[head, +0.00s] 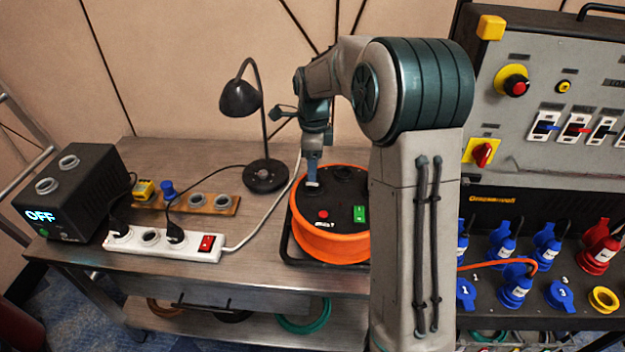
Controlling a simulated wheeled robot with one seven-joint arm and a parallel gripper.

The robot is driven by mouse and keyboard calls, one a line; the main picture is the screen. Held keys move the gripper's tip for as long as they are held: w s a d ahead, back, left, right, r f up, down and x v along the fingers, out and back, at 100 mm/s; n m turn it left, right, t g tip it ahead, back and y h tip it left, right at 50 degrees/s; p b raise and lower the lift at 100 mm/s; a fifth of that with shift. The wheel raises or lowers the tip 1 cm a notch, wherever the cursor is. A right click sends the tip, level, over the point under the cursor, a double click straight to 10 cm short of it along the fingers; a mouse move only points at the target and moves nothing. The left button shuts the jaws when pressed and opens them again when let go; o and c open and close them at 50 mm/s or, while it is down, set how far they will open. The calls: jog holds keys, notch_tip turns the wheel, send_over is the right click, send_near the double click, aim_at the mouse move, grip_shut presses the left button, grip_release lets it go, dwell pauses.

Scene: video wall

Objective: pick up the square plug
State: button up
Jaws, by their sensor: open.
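My gripper (313,181) is small in the head view, pointing down at the top left of the orange cable reel (330,242). It is open. A dark piece with a pale part shows right under its fingertips on the reel's black top; I cannot tell whether it is a plug or a socket, or whether the fingers touch it. A yellow and black, boxy plug (143,190) stands at the left end of a wooden socket board (228,208). A blue plug (167,189) stands beside it. I cannot tell for sure which plug is the square one.
A black lamp (264,176) stands just left of the reel. A white power strip (190,246) with black plugs and a black box reading OFF (70,190) are at the left. A panel with blue and red plugs (600,247) stands right. My arm hides the table's right part.

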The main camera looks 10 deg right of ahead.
jog(key=shift+f, duration=2)
jog(key=c, duration=1.2)
jog(key=shift+o, duration=0.2)
jog(key=shift+r, duration=0.2)
